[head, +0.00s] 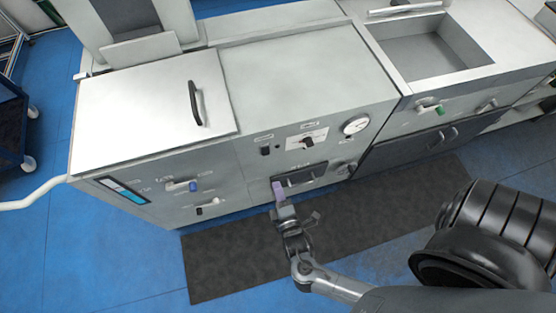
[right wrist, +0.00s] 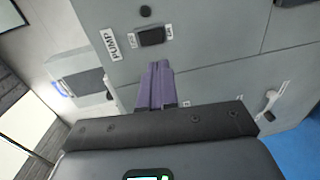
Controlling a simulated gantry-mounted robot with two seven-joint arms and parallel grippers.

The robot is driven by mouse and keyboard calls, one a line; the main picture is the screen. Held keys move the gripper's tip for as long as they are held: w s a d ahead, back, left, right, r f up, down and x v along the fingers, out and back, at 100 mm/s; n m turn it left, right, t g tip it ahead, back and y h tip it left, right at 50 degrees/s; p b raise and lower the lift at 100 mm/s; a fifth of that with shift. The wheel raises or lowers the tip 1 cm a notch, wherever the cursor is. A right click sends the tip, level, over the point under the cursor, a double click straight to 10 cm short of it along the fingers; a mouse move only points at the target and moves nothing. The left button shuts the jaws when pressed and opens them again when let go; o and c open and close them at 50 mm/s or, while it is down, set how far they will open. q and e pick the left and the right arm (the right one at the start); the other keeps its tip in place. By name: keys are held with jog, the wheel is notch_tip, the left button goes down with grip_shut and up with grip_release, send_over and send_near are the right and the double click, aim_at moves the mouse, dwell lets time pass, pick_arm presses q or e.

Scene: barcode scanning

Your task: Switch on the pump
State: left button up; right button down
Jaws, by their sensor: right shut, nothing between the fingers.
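In the right wrist view a black rocker switch (right wrist: 151,36) sits on the grey panel beside a white label reading PUMP (right wrist: 110,44). Smaller labels flank the switch. My right gripper (right wrist: 158,68) is shut and empty. Its purple fingertips point toward the panel just below the switch in that view, with a visible gap in the picture. The depth of that gap is hard to judge. In the head view my right gripper (head: 278,187) is in front of the machine's lower front, by a dark recessed pull. Labels there are too small to read. My left gripper is not in view.
The front panel carries a round gauge (head: 356,124), a black knob (head: 307,142), a small black control (head: 265,150) and a blue-handled valve (head: 181,185). A sink (head: 425,50) lies at the upper right. A dark mat (head: 225,260) covers the floor in front.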

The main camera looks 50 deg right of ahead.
aim_at(266, 151)
pick_arm(q)
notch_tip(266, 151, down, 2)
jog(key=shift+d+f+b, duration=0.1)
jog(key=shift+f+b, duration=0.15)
jog(key=shift+b, duration=0.95)
pick_arm(e)
jog(key=x, duration=1.1)
jog(key=shift+w+d, duration=0.25)
jog(key=shift+f, duration=0.1)
